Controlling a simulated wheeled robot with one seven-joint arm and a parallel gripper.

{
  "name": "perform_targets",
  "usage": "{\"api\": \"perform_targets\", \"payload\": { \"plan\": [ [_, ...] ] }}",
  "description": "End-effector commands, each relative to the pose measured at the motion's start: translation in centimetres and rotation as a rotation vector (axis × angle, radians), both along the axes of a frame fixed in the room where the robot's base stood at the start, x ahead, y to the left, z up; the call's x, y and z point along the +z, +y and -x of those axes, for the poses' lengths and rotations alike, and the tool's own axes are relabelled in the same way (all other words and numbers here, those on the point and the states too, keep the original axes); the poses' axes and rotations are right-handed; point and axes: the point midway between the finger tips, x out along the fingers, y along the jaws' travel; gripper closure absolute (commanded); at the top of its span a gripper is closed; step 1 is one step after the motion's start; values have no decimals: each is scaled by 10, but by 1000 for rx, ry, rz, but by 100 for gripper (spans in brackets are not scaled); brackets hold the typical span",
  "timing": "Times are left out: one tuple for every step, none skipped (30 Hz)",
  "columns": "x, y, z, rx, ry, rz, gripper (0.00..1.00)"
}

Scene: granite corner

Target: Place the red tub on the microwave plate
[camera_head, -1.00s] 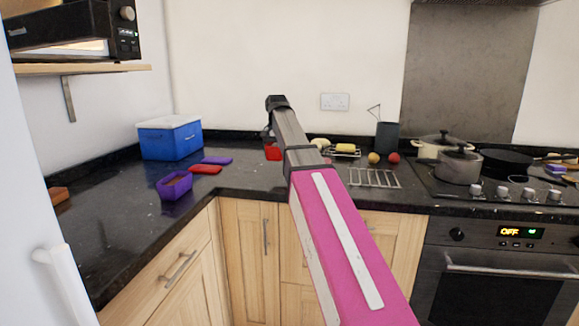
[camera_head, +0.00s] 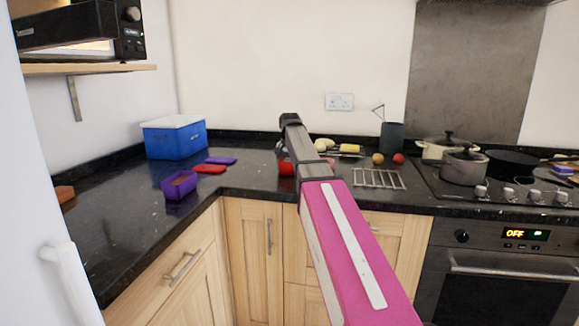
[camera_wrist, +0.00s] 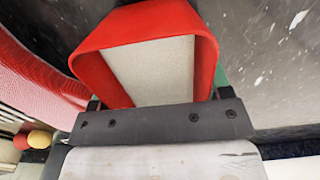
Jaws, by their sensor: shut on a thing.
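The red tub (camera_wrist: 90,72), with pale contents, fills the upper middle of the wrist view. My gripper (camera_wrist: 156,98) is shut on it, with the fingers at the tub's near end. In the head view the tub (camera_head: 287,169) shows just left of my arm, over the back of the counter. My arm hides part of it and most of the gripper there. I cannot tell how far it is above the counter. The microwave (camera_head: 131,42) stands at the upper left, its door swung open and its inside lit. Its plate cannot be made out.
The microwave rests on a wooden shelf (camera_head: 95,69). A blue cool box (camera_head: 175,143), a purple tub (camera_head: 179,186), a red lid (camera_head: 209,169) and a purple lid (camera_head: 220,160) are on the left counter. A wire rack (camera_head: 378,180) and pots (camera_head: 463,165) are right.

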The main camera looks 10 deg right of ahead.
Motion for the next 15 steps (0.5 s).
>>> {"api": "perform_targets", "payload": {
  "plan": [
    [0, 0, 0, 0, 0, 0, 61],
    [0, 0, 0, 0, 0, 0, 61],
    [-1, 0, 0, 0, 0, 0, 61],
    [-2, 0, 0, 0, 0, 0, 61],
    [-3, 0, 0, 0, 0, 0, 26],
    [-2, 0, 0, 0, 0, 0, 18],
    [-2, 0, 0, 0, 0, 0, 18],
    [-2, 0, 0, 0, 0, 0, 18],
    [-2, 0, 0, 0, 0, 0, 18],
    [-2, 0, 0, 0, 0, 0, 18],
    [-2, 0, 0, 0, 0, 0, 18],
    [-2, 0, 0, 0, 0, 0, 18],
    [-2, 0, 0, 0, 0, 0, 18],
    [-2, 0, 0, 0, 0, 0, 18],
    [-1, 0, 0, 0, 0, 0, 18]
  ]
}}
